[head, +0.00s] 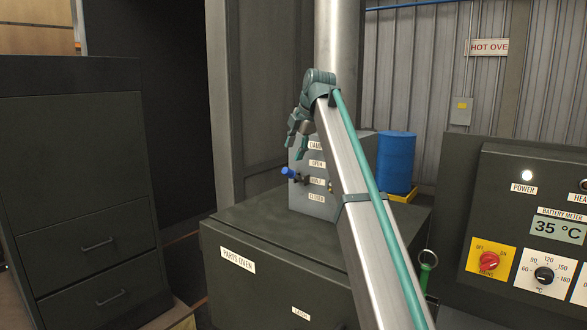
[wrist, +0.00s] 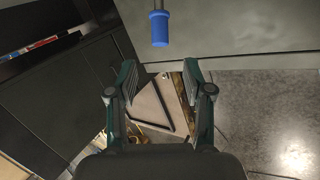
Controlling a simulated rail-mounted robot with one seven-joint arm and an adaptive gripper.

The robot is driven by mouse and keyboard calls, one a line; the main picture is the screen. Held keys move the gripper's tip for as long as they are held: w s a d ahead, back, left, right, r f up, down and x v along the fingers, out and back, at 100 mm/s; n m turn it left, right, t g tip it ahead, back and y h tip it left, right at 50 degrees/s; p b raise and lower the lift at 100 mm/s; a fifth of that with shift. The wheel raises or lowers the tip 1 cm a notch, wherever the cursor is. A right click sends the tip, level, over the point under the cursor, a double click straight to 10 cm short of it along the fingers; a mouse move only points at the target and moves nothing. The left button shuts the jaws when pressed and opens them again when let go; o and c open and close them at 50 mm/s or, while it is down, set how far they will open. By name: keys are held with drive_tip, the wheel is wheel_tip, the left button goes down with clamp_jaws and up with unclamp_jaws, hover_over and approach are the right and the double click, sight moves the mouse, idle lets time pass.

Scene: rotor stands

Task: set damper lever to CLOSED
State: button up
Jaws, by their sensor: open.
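The damper lever has a blue handle (head: 288,172) that sticks out to the left from a grey damper box (head: 312,200). The handle stands about level with the middle label, tilted slightly up. My gripper (head: 297,143) is above the handle, apart from it, with its fingers open and empty. In the wrist view the blue handle (wrist: 160,28) lies ahead of the spread fingers (wrist: 159,72), near the top edge. My arm hides the right part of the box.
The damper box stands on the dark parts oven (head: 270,260). A blue drum (head: 396,160) is behind to the right. A control panel (head: 530,230) stands at the right, and a drawer cabinet (head: 80,190) at the left. The space left of the handle looks free.

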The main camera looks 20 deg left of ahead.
sight(286, 171)
drive_tip(key=p+x, duration=0.4)
drive_tip(key=x, duration=0.6)
clamp_jaws()
